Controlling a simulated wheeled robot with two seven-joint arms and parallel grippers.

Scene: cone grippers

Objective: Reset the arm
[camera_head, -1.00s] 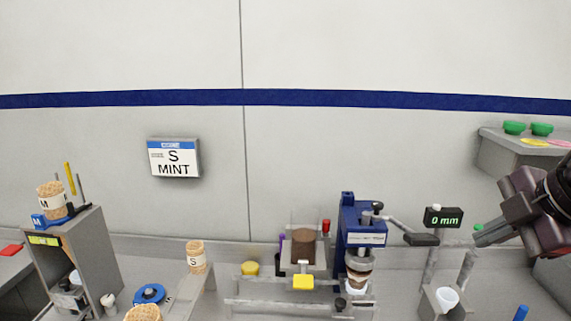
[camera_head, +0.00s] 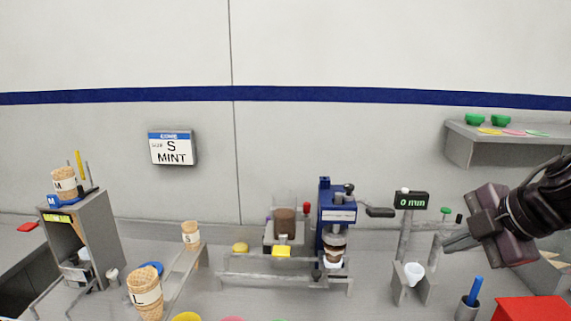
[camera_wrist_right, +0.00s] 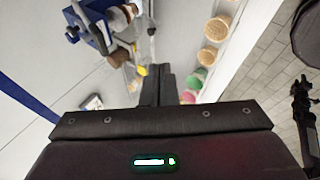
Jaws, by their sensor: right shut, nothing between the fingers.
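My right gripper (camera_head: 462,242) is at the right of the head view, above the counter and right of the 0 mm display (camera_head: 411,201). Its fingers are together with nothing between them, pointing left. In the right wrist view the closed fingers (camera_wrist_right: 158,84) show at the centre, with no object held.
A blue press (camera_head: 337,215) stands mid-counter beside a brown cylinder (camera_head: 285,222). A grey cabinet (camera_head: 97,232) and cone stacks stand at the left. Below my right gripper are a white cup (camera_head: 414,272), a blue stick (camera_head: 474,290) and a red box (camera_head: 530,308). A shelf (camera_head: 490,150) hangs above.

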